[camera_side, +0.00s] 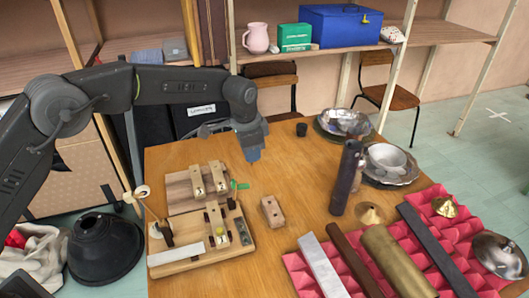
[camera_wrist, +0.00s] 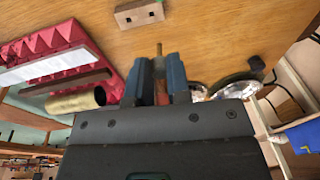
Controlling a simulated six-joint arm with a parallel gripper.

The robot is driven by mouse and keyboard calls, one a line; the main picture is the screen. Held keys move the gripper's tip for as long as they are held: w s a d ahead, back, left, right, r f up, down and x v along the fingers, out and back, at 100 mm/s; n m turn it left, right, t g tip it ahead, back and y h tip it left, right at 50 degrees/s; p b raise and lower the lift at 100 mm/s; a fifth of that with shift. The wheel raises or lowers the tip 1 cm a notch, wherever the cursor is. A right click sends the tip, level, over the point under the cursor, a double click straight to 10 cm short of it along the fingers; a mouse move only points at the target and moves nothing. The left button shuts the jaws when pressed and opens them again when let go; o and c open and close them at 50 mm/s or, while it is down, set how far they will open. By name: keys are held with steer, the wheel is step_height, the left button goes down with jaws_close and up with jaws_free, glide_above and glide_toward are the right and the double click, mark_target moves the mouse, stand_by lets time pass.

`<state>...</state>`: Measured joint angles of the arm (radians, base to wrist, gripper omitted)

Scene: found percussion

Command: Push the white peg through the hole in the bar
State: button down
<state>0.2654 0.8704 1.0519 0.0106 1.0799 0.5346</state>
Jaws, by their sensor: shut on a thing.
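My gripper (camera_side: 254,153) hangs above the table behind the wooden jig. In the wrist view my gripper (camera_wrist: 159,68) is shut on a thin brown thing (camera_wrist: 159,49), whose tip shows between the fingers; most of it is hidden. A small wooden block with holes (camera_side: 272,211) lies right of the jig, apart from my gripper; it also shows in the wrist view (camera_wrist: 128,18). The wooden jig (camera_side: 217,246) carries upright posts, small clamps and a pale flat bar (camera_side: 176,254). I cannot make out a white peg for certain, nor which bar has the hole.
Pink foam (camera_side: 296,262) at the right front bears several metal bars and a brass tube (camera_side: 392,262). A dark cylinder (camera_side: 346,178) stands upright right of my gripper. Metal bowls (camera_side: 387,158) stand at the back right. A stick with a pale round head (camera_side: 141,192) rises at the jig's left.

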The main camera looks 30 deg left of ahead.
steer(key=s+a+n, duration=0.8)
steer(key=s+n, duration=0.1)
steer(key=n, duration=0.3)
glide_above(212, 204)
steer(key=s+d, duration=0.2)
step_height(212, 204, down, 4)
steer(key=shift+w+a+f+g+y, duration=0.2)
steer(key=shift+f+g+y, duration=0.1)
steer(key=shift+f, duration=0.35)
steer(key=shift+f, duration=2.9)
steer(key=shift+f, duration=1.85)
steer(key=c, duration=1)
jaws_free()
